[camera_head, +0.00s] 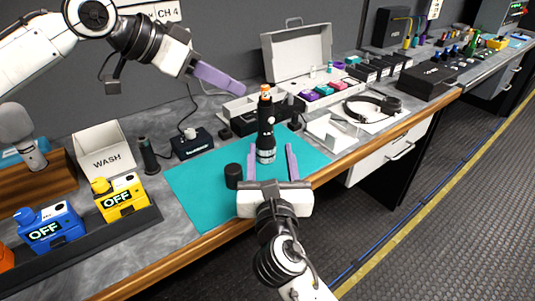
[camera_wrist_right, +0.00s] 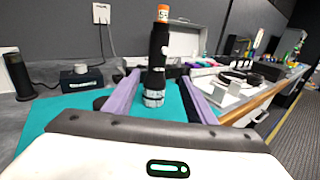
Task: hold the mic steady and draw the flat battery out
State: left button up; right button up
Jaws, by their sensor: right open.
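The mic (camera_head: 266,135) is a dark upright cylinder standing on the teal mat (camera_head: 205,197). The battery (camera_head: 265,91), orange with a pale band, sticks up from its top end. Both also show in the right wrist view, the mic (camera_wrist_right: 156,65) with the battery (camera_wrist_right: 163,13) above it. My right gripper (camera_head: 271,148) is open, low over the mat, its purple fingers on either side of the mic's lower part in the picture; I see no contact. My left gripper (camera_head: 238,88) is raised left of the battery and apart from it; its fingers overlap in view.
A short black cap-like cylinder (camera_head: 233,176) stands on the mat left of my right gripper. The WASH box (camera_head: 104,150) and yellow and blue OFF units (camera_head: 121,197) are at left. An open white case (camera_head: 297,53), coloured packs and a headset (camera_head: 372,106) lie behind and right.

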aim_at(266, 134)
jog(key=shift+a, duration=0.35)
jog(key=shift+w, duration=0.4)
jog(key=w, duration=0.9)
jog(key=shift+w+a, duration=0.1)
jog(key=shift+a, duration=0.1)
